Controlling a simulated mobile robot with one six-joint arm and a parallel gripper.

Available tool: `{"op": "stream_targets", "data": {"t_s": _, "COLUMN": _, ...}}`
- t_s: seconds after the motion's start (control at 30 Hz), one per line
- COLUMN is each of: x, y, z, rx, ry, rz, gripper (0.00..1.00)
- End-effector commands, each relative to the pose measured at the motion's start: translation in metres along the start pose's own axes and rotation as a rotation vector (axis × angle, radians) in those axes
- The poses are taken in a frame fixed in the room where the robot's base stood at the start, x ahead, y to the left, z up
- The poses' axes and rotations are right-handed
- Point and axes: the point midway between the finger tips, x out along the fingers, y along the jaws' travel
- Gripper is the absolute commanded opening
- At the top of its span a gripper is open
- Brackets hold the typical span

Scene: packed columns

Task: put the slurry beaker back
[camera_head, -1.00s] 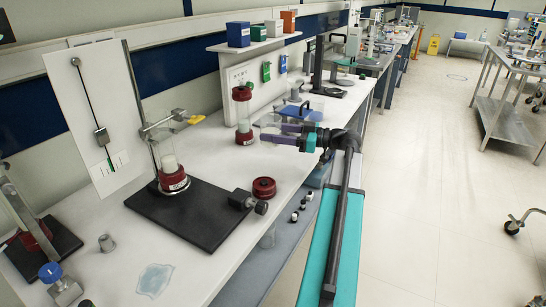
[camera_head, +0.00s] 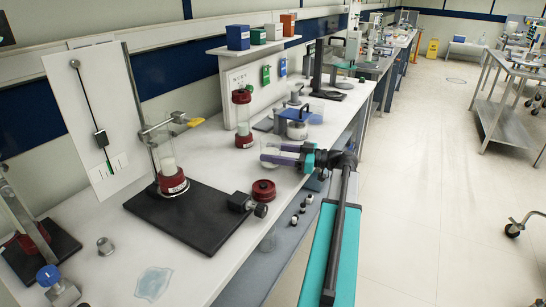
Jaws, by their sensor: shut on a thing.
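A clear column with red ends (camera_head: 242,125) stands behind left. A clamped column (camera_head: 170,175) stands on a black base plate (camera_head: 195,217). A wet patch (camera_head: 153,283) lies at the front of the bench (camera_head: 110,270).

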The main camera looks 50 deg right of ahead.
Motion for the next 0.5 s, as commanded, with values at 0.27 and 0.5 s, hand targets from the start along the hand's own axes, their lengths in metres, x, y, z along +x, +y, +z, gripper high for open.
{"op": "stream_targets", "data": {"t_s": 0.27, "x": -0.0003, "y": 0.0000, "z": 0.0130, "rx": -0.001, "ry": 0.001, "rz": 0.000, "gripper": 0.24}}
{"op": "stream_targets", "data": {"t_s": 0.5, "x": -0.0004, "y": 0.0001, "z": 0.0135, "rx": -0.001, "ry": 0.001, "rz": 0.001, "gripper": 0.24}}
